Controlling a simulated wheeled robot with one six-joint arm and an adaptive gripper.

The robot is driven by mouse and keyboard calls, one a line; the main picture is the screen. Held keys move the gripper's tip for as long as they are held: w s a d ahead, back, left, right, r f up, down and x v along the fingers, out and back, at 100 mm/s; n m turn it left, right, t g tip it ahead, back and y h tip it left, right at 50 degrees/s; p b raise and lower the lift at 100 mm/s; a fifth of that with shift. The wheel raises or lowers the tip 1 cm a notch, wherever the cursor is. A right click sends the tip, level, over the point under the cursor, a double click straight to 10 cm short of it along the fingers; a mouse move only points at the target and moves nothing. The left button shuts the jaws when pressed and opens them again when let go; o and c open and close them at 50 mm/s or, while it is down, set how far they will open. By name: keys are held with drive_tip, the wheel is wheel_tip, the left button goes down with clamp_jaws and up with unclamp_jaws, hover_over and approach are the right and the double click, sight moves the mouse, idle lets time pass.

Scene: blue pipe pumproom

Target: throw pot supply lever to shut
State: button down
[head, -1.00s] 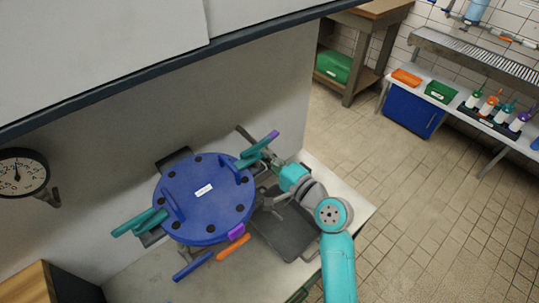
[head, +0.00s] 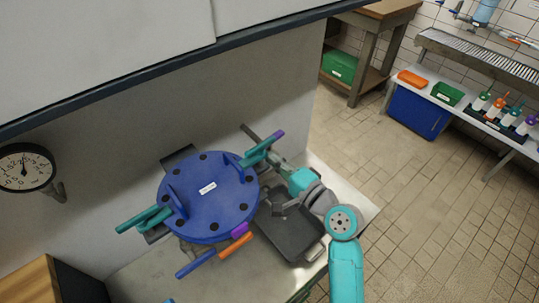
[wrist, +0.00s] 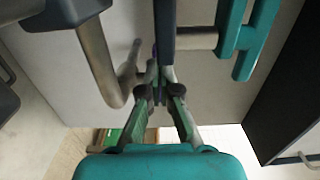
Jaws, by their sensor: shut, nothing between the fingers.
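A blue round pot (head: 203,222) with a bolted, labelled lid stands on the bench; the label is too small to read. Teal handles sit at its lower left (head: 145,219) and upper right (head: 257,154). A purple-tipped lever (head: 277,136) stands by the upper-right handle. A purple-and-orange lever (head: 235,245) and a blue bar (head: 195,264) are at the front. I cannot tell which is the supply lever. My gripper (wrist: 160,92) is shut and empty, close to a dark bar (wrist: 165,25); contact is unclear. Teal handles (wrist: 235,40) lie to its right.
A dark tray (head: 290,232) lies on the bench right of the pot, beside my arm. A wall stands close behind the pot, with a gauge (head: 24,168) at left. A bent metal pipe (wrist: 100,60) is left of my gripper. The tiled floor at right is clear.

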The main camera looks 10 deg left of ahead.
drive_tip(key=s+d+n+g, duration=0.1)
drive_tip(key=s+d, duration=0.4)
drive_tip(key=d, duration=0.6)
drive_tip(key=x, duration=1.4)
drive_tip(key=shift+y, duration=0.4)
drive_tip(key=shift+r, duration=0.1)
drive_tip(key=shift+a+r, duration=0.15)
drive_tip(key=shift+a, duration=0.4)
